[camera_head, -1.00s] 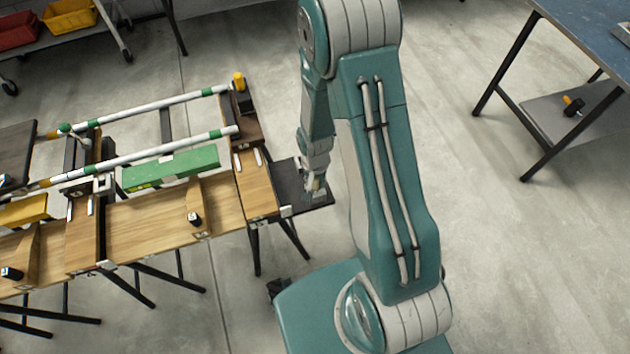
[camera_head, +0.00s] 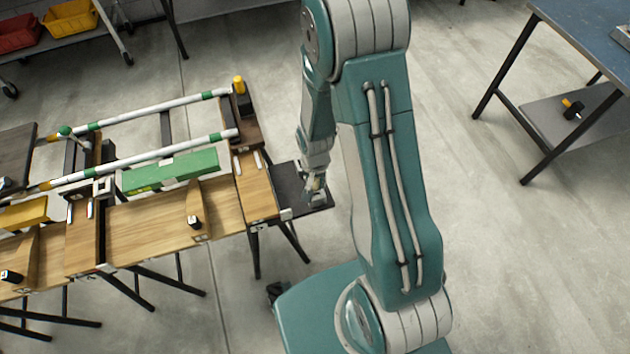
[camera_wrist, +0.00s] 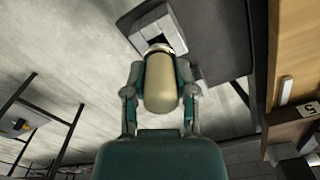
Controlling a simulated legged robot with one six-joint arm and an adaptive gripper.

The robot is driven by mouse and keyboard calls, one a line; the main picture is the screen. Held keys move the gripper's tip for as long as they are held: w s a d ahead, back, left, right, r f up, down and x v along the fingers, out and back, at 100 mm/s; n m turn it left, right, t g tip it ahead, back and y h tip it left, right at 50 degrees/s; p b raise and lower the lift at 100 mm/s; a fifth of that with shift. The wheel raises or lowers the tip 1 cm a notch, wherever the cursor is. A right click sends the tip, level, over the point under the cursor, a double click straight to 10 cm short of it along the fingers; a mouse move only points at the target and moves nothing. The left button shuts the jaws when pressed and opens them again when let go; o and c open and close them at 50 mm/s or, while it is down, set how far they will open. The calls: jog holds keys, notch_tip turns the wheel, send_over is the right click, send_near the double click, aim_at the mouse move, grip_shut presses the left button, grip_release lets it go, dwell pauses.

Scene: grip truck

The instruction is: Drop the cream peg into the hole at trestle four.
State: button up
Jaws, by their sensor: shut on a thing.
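The cream peg (camera_wrist: 160,85) is between the fingers of my gripper (camera_wrist: 160,92) in the wrist view, and the gripper is shut on it. The peg's far end, with a pale band, is by a light square block (camera_wrist: 158,32) with a dark opening. I cannot tell whether the peg's end is inside that opening. In the head view my gripper (camera_head: 317,190) is low over the dark plate (camera_head: 288,180) at the right end of the wooden bench row. The peg is too small to make out there. No number is readable at this plate.
Wooden trestle tops (camera_head: 165,220) run leftward, with a green block (camera_head: 170,171), white rails (camera_head: 150,158) and a yellow-topped post (camera_head: 239,84). A tag reading 5 (camera_wrist: 311,108) shows at the right of the wrist view. A blue-topped table (camera_head: 590,45) stands right; open floor lies between.

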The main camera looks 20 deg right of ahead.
jog(key=shift+r, duration=2.55)
jog(key=shift+r, duration=3.75)
jog(key=shift+w, duration=0.1)
